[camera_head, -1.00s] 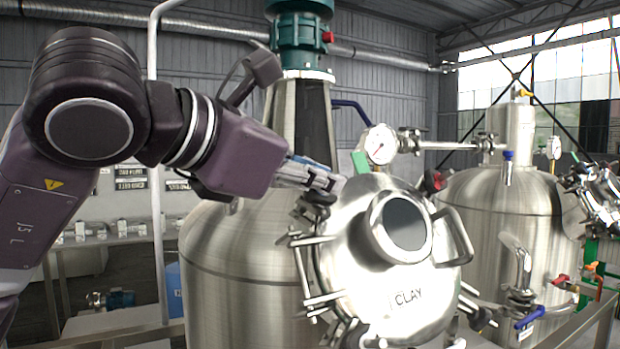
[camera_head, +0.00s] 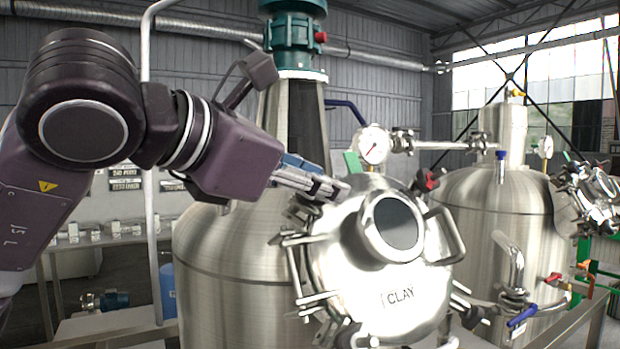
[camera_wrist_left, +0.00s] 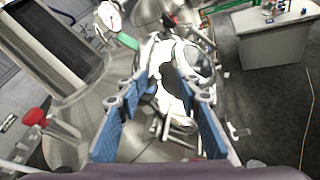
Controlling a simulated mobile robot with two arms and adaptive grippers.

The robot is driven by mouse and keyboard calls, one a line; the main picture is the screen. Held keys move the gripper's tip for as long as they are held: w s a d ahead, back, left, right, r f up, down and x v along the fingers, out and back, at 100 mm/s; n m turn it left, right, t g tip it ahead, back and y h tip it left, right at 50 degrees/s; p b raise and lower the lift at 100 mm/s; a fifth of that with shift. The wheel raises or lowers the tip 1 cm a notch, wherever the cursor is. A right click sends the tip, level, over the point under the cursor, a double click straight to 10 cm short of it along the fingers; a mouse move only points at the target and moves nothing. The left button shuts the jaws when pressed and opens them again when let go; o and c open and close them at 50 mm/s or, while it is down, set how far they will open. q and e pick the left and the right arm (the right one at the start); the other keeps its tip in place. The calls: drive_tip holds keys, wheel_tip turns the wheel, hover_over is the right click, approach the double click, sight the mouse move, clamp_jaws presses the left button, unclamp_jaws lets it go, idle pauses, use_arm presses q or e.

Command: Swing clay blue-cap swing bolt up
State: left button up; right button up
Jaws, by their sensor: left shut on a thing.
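The clay tank's round steel lid (camera_head: 350,255), marked CLAY, faces me with its round sight glass (camera_head: 399,222). Several swing bolts stand around its rim. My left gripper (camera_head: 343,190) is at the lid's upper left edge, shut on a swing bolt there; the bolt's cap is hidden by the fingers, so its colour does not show. In the left wrist view the blue-padded fingers of the gripper (camera_wrist_left: 163,92) reach over the lid rim, and the bolt between them is hard to make out. My right gripper is not in view.
A pressure gauge (camera_head: 372,145) and a green tag (camera_head: 353,163) are just above the lid. A curved handle (camera_head: 446,235) sits at the lid's right. A second steel tank (camera_head: 490,225) stands to the right. The tank's tall neck (camera_head: 300,115) rises behind my gripper.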

use_arm(q)
drive_tip(key=shift+s+d+f, duration=0.15)
drive_tip(key=shift+f, duration=0.05)
drive_tip(key=v, duration=1.2)
drive_tip(key=shift+r, duration=0.2)
